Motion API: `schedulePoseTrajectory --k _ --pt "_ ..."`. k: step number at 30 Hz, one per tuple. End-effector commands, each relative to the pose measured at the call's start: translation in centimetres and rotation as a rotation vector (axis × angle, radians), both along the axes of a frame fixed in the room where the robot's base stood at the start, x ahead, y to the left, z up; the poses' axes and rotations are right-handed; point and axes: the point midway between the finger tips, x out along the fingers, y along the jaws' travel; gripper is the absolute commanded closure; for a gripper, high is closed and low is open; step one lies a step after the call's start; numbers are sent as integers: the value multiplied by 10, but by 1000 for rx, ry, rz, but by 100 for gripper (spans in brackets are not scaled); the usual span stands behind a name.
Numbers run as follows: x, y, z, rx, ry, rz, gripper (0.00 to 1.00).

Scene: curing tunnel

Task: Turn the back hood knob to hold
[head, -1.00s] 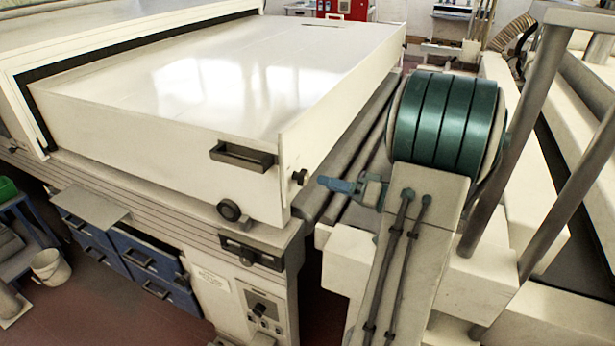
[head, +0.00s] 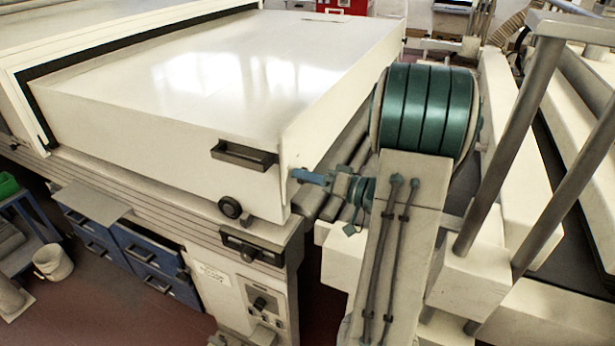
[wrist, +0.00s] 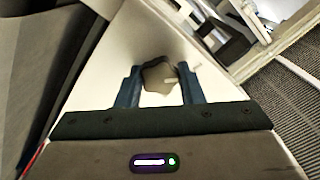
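The hood (head: 170,160) is a large cream box with a black handle (head: 244,153) on its front face. A dark, faceted knob (wrist: 159,76) with a small pale pointer shows on a cream panel in the wrist view. My gripper (wrist: 161,75) has its two blue fingers standing apart, one on each side of this knob. They look open, and any contact is hard to judge. In the head view my gripper (head: 294,175) reaches the hood's right end panel and hides the knob there. A second round black knob (head: 229,208) sits low on the hood's front face.
A control panel (head: 266,302) with a dark knob is on the machine's leg below. Blue drawers (head: 150,262) and a white bucket (head: 53,263) stand at lower left. Rails and grey posts (head: 510,150) crowd the right side.

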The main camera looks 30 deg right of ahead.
Motion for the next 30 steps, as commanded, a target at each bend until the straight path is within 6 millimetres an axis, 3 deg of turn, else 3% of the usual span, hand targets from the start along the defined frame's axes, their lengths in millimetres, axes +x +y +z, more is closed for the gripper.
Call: schedulePoseTrajectory --k 11,30 --pt "0 0 -2 63 49 1 88" --pt "-1 0 -3 503 394 0 88"
